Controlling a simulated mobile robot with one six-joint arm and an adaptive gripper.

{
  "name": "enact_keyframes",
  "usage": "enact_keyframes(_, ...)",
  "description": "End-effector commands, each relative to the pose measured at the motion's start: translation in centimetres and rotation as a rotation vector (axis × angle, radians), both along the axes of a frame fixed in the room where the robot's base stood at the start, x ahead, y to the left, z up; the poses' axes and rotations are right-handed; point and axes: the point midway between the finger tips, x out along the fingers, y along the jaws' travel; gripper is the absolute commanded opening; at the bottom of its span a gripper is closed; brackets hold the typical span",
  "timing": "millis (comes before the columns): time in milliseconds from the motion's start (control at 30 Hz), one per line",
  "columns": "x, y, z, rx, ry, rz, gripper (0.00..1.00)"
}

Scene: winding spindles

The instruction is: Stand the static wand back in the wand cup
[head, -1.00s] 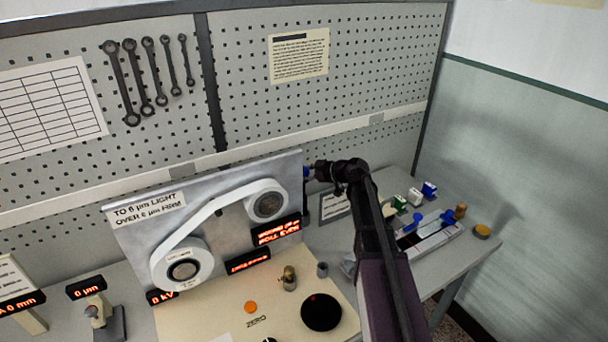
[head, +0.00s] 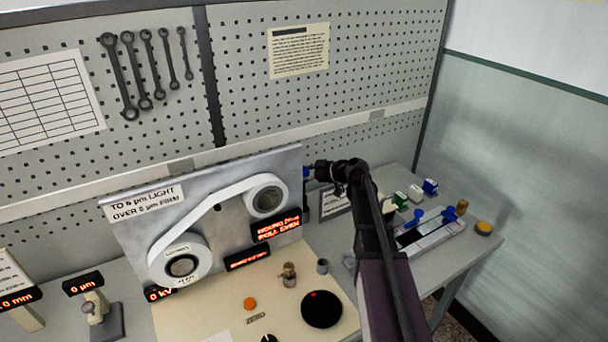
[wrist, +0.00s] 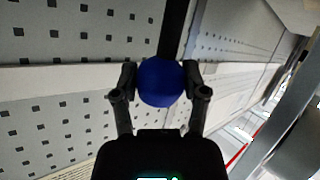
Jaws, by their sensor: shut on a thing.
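My gripper (head: 314,172) is at the right edge of the upright grey winding panel, held above the bench. In the wrist view my gripper (wrist: 160,85) is shut on a round blue end (wrist: 161,84), which I take to be the static wand's handle. In the head view only a sliver of blue (head: 306,173) shows, with a dark length under it; the rest of the wand is hidden or unclear. A small grey open cup (head: 322,267), likely the wand cup, stands on the cream bench top, below and apart from my gripper.
A brass-topped post (head: 289,274), a black disc (head: 321,309) and an orange button (head: 250,303) are near the cup. The winding panel (head: 225,225) with two spindles rises behind. Blue-handled tools and small boxes lie right of my arm.

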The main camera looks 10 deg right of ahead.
Motion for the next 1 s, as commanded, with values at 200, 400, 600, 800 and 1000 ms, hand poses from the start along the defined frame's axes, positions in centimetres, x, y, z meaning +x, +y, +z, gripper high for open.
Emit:
enact_keyframes(200,0.0,0.0,-0.5,0.000,0.000,0.000,0.00)
enact_keyframes(400,0.0,0.0,-0.8,0.000,0.000,0.000,0.00)
enact_keyframes(600,0.0,0.0,-1.2,0.000,0.000,0.000,0.00)
enact_keyframes(800,0.0,0.0,-1.5,0.000,0.000,0.000,0.00)
enact_keyframes(1000,0.0,0.0,-1.5,0.000,0.000,0.000,0.97)
